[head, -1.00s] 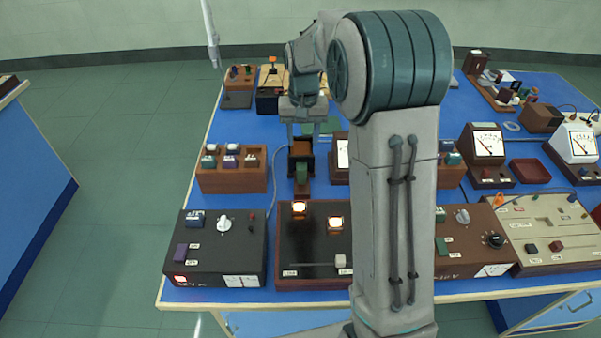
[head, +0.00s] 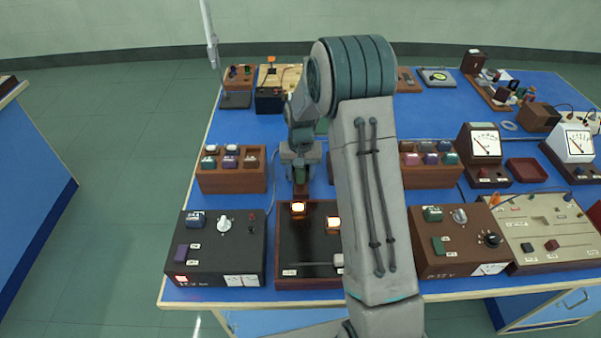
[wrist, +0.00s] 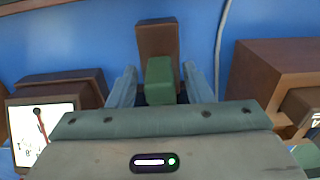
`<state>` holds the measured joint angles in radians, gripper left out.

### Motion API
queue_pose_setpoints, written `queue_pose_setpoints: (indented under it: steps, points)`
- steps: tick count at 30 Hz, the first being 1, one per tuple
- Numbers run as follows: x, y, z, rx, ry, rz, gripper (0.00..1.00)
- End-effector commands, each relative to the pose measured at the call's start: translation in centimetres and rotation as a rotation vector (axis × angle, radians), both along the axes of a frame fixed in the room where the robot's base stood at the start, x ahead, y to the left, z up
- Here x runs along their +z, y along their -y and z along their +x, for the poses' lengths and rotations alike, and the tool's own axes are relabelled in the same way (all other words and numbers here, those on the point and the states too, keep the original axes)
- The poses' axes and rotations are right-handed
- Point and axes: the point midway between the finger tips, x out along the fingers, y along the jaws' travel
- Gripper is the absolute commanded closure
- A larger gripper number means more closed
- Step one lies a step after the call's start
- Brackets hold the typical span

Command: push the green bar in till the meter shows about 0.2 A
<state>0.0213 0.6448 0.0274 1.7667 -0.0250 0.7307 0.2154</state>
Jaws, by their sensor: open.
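The green bar (wrist: 160,80) stands out of a brown wooden block (wrist: 157,40) in the wrist view. In the head view the bar (head: 301,176) shows only as a small green patch below my wrist. My gripper (wrist: 160,84) is open, with one finger on each side of the bar; I cannot tell whether either touches it. A white-faced meter (wrist: 42,130) with a red needle is at the lower left of the wrist view, turned and partly cut off, its reading too small to tell. In the head view my arm mostly hides it.
A black panel (head: 310,248) with two lit lamps lies in front of the bar. A dark power box (head: 215,245) is at its left. Wooden racks of colored blocks (head: 231,182) flank the spot. A pale cable (wrist: 221,45) runs along the blue bench to the right.

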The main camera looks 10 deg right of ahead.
Motion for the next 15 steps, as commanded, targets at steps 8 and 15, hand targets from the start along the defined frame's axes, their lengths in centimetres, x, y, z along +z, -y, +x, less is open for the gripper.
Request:
queue_pose_setpoints:
  steps: [8,15]
  points:
    - [-0.72,0.01,-0.01,0.0,0.0,0.0,0.55]
    - [-0.68,0.01,-0.01,0.0,0.0,0.0,0.91]
